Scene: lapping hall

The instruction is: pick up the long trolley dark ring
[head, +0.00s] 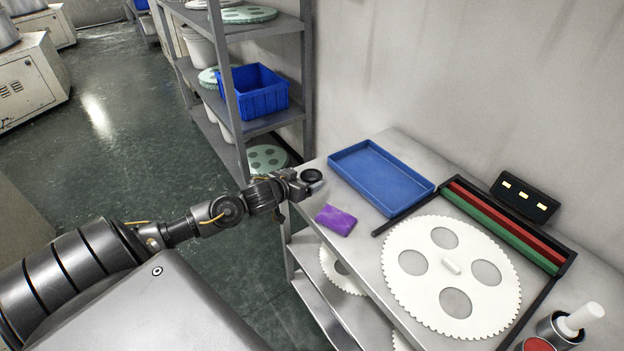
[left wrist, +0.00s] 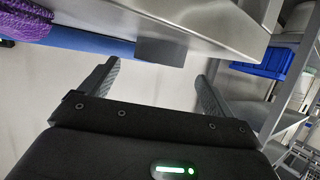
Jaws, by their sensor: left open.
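The dark ring (head: 311,176) lies at the near left corner of the long metal trolley top (head: 360,240), left of the blue tray. My left gripper (head: 306,188) is right beside the ring, overlapping its near side in the head view. In the left wrist view the two fingers (left wrist: 158,72) stand apart with nothing held between them. A dark grey block-like shape (left wrist: 160,51) shows just past the fingertips by the metal edge; it may be the ring seen side-on. I cannot tell whether the fingers touch it. My right gripper is not in view.
A purple cloth (head: 336,220) lies close to the gripper. The blue tray (head: 380,178) stands behind it. A white toothed disc (head: 397,262) covers much of the trolley top to the right. A shelf with a blue bin (head: 260,92) stands at the left.

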